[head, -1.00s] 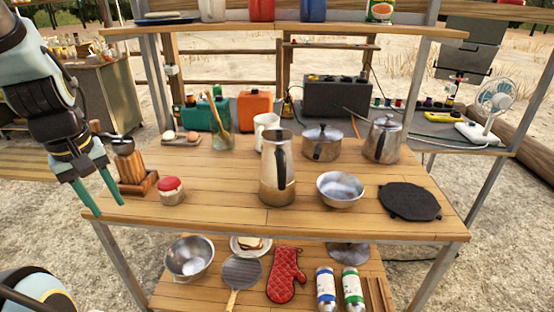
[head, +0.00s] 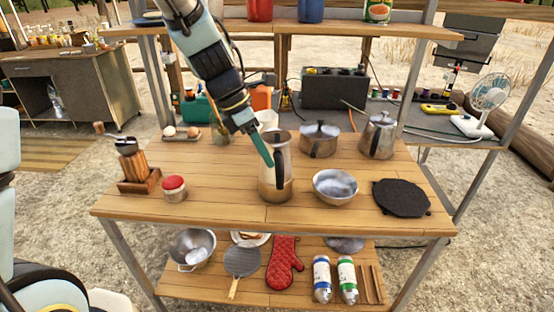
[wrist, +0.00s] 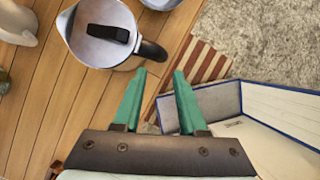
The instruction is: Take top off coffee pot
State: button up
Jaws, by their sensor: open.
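A tall metal coffee pot (head: 268,186) with a black handle stands upright near the table's middle. In the wrist view its round metal top (wrist: 88,48) shows from above, with a black grip piece across it and the black handle at lower right. My gripper (head: 264,150) is in front of the pot's upper part in the head view, hiding some of it. I cannot tell whether a fingertip touches the pot.
A metal bowl (head: 335,186) stands close on the pot's right. A lidded saucepan (head: 319,141) and another lidded metal pot (head: 379,136) stand behind. A red-lidded jar (head: 174,189) and black trivet (head: 402,198) flank them. An upper shelf (head: 350,30) runs above.

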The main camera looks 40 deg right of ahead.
aim_at(280, 182)
jog(key=p+x, duration=0.1)
jog(key=x, duration=0.9)
jog(key=shift+f, duration=0.1)
jog(key=shift+c, duration=0.2)
grip_shut()
dwell(1.0)
